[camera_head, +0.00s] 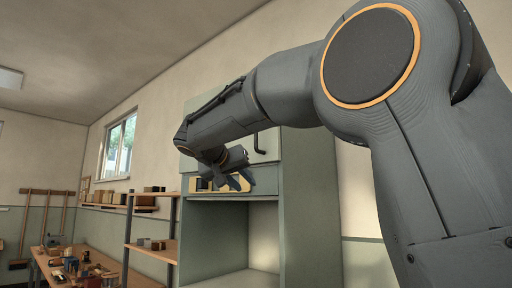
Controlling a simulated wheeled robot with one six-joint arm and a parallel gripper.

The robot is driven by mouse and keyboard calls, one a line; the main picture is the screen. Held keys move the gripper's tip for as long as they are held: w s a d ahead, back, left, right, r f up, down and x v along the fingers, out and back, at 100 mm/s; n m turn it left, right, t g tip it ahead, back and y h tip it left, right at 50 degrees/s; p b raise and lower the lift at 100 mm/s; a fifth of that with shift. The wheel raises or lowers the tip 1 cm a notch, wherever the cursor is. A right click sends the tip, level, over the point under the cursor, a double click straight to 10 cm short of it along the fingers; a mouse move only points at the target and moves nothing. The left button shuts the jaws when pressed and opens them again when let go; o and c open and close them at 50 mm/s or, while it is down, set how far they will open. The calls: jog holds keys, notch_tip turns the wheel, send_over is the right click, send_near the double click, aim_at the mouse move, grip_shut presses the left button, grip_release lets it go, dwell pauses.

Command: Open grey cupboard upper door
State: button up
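The grey-green cupboard (308,200) stands ahead, with an open lower bay. Its pale upper door (268,154) is at the top, partly hidden behind my arm, and looks shut. A dark bar handle (257,140) shows on the door just below my forearm. My gripper (232,181) is in front of the cupboard, below and left of the handle, pointing downward. Its dark fingers look spread apart, with nothing seen between them and no contact with the handle visible.
Yellowish and dark small items (207,185) show behind my gripper. An open shelf rack (150,194) with small boxes stands left of the cupboard. A cluttered workbench (110,270) is at the lower left. My upper arm fills the right side.

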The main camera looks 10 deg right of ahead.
jog(key=s+r+m+t+h, duration=0.1)
jog(key=s+r+m+h, duration=0.1)
jog(key=r, duration=0.7)
jog(key=s+r+m+t+h, duration=0.1)
jog(key=s+r+m+h, duration=0.15)
jog(key=r, duration=0.65)
jog(key=p, duration=0.4)
send_over(256, 146)
jog(key=shift+w+d+r+m+y, duration=0.1)
jog(key=shift+w+r+m+y, duration=0.2)
jog(key=shift+y, duration=0.15)
jog(key=shift+c, duration=0.5)
grip_shut()
